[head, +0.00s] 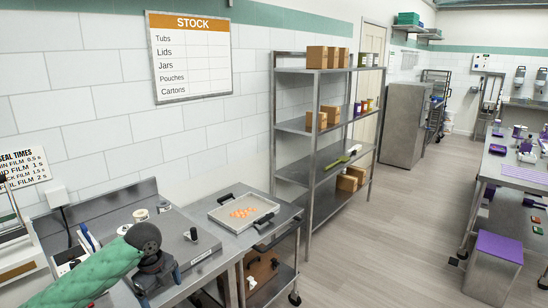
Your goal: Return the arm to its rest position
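My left arm (90,270), in a green padded sleeve, comes in from the lower left. It ends in a dark rounded joint, with the dark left gripper (158,277) just below it. The gripper is over or in front of the steel bench (205,258) at the lower left. Its fingers are not clear enough to show whether they are open or shut, and I cannot make out anything held. My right arm and gripper are not in view.
A tray (224,205) with orange pieces sits on a steel cart beside the bench. Small tubs (141,215) stand behind my gripper. A steel shelf (309,130) with cartons stands beyond the cart. Open floor (390,240) lies right, before a table with a purple stool (500,246).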

